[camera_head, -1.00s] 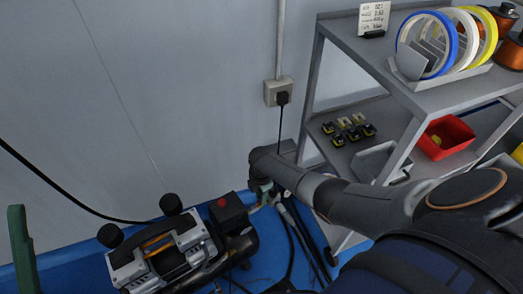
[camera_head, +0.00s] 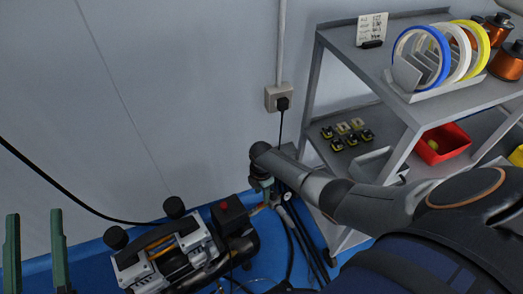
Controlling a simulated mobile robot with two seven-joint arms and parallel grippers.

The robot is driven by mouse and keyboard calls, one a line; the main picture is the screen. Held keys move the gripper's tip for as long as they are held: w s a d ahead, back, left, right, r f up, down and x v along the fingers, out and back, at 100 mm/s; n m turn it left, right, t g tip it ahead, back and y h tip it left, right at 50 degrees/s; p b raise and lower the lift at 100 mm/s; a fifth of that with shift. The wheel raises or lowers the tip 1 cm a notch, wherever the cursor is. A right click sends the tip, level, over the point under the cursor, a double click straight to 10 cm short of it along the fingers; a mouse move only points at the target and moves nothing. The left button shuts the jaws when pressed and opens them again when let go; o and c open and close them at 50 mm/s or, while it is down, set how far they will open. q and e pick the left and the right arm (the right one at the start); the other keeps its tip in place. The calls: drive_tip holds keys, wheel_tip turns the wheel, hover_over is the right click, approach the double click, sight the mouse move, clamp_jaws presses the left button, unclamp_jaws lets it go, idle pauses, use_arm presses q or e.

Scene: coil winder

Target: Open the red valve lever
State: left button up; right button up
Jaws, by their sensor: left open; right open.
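The air compressor (camera_head: 165,255) stands on the blue floor at lower left, with a black box carrying a red knob (camera_head: 224,205) on its right part. A small orange-red piece (camera_head: 257,209), perhaps the valve lever, shows to the right of that box, beside fittings and a gauge. My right gripper (camera_head: 264,192) points down just above this piece. It is small and partly hidden by its own wrist, and I cannot tell whether it touches the piece. My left gripper (camera_head: 34,214) is open and empty at the lower left edge, its two green fingers apart, left of the compressor.
A grey shelf cart (camera_head: 345,38) stands at right with coloured rings (camera_head: 421,57), copper spools (camera_head: 508,62) and a red bin (camera_head: 444,143). A wall socket (camera_head: 279,98) and hanging black cables are behind. Black hoses (camera_head: 305,235) run beside the cart's leg.

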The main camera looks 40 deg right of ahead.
use_arm(q)
wheel_tip(320, 180, down, 24)
drive_tip(key=s+n+g+y+p, duration=0.3)
drive_tip(key=n+g+y+p, duration=0.1)
drive_tip(key=g, duration=0.6)
drive_tip(key=shift+a+f+n+g+y, duration=0.3)
drive_tip(key=shift+a+n+y, duration=0.2)
drive_tip(key=shift+y, duration=0.1)
use_arm(e)
wheel_tip(320, 180, up, 8)
